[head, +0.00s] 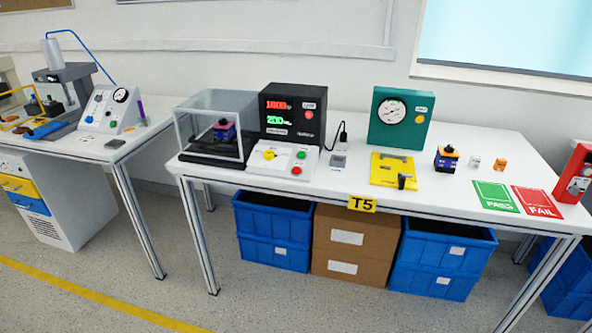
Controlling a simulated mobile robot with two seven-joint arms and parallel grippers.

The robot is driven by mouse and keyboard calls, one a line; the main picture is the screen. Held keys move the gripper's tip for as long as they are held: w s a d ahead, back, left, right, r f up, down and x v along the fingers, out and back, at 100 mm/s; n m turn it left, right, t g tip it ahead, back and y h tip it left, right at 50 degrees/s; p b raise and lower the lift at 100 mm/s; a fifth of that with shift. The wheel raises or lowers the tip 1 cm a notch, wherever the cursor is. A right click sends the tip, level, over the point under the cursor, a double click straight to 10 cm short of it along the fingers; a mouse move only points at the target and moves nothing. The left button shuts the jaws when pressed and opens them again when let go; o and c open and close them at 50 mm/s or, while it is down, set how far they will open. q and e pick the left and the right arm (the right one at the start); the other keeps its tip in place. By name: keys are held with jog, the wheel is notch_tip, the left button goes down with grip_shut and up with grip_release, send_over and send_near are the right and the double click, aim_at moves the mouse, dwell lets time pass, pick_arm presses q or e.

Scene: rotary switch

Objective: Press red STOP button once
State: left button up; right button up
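A black test unit (292,115) with a red and a green number display stands on the white table. In front of it is a sloped white control panel (270,168). The panel has a yellow rotary knob (268,155), a green button (301,155) and a red button (296,170) below the green one. The lettering by the buttons is too small to read. The red button is unobstructed. Neither my left nor my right gripper shows in the head view.
A clear-sided chamber (213,125) holding a purple-and-dark device adjoins the unit. To the right are a teal gauge box (400,117), a yellow fixture (392,170), and green PASS (496,197) and red FAIL (537,202) mats. Blue bins (440,255) stand below. Open floor lies in front.

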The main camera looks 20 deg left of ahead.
pick_arm(q)
grip_shut()
dwell(1.4)
